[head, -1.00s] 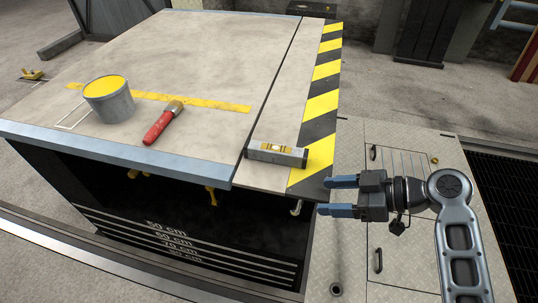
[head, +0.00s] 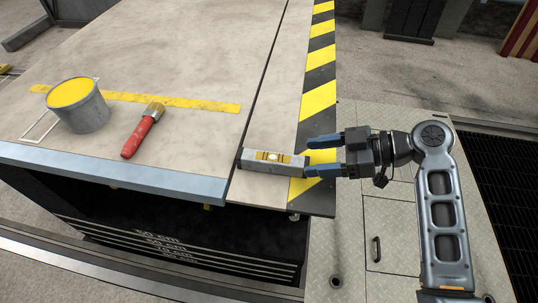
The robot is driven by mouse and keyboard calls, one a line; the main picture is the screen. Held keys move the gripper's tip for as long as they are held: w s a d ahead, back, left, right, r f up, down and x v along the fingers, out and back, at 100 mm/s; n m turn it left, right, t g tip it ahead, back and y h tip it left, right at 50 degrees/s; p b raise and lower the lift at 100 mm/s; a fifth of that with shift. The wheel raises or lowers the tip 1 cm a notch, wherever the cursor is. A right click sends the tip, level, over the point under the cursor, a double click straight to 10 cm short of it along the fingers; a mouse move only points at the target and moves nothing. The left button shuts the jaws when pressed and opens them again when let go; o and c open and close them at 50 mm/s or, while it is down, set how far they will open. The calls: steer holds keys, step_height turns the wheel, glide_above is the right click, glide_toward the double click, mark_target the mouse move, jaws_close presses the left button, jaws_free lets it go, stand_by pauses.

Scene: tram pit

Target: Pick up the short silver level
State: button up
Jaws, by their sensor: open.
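The short silver level (head: 270,162) lies near the front right corner of the platform top, on its pale edge strip. It has a yellow vial window in its upper side, and its right end reaches the black and yellow stripes. My gripper (head: 308,157) is open, with two blue fingers pointing left. The fingertips are at the right end of the level, one farther back and one at the front. I cannot tell whether they touch it or hover above it.
A grey can of yellow paint (head: 80,108) and a red-handled brush (head: 142,131) sit to the left on the platform top (head: 190,60). The striped edge (head: 319,95) borders the right side. Metal plate floor lies below my arm.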

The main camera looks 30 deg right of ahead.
mark_target(281, 159)
steer(key=shift+w, duration=0.3)
steer(key=x, duration=0.2)
steer(key=p+x, duration=0.1)
steer(key=x, duration=0.3)
steer(key=shift+s+a+r+p, duration=0.15)
steer(key=shift+a+r+p, duration=0.15)
steer(key=shift+a, duration=0.2)
steer(key=shift+a+f, duration=0.25)
steer(key=shift+a, duration=0.05)
steer(key=shift+w, duration=0.25)
steer(key=shift+d, duration=0.1)
steer(key=c, duration=0.3)
steer(key=shift+w, duration=0.1)
jaws_close()
steer(key=shift+r, duration=0.1)
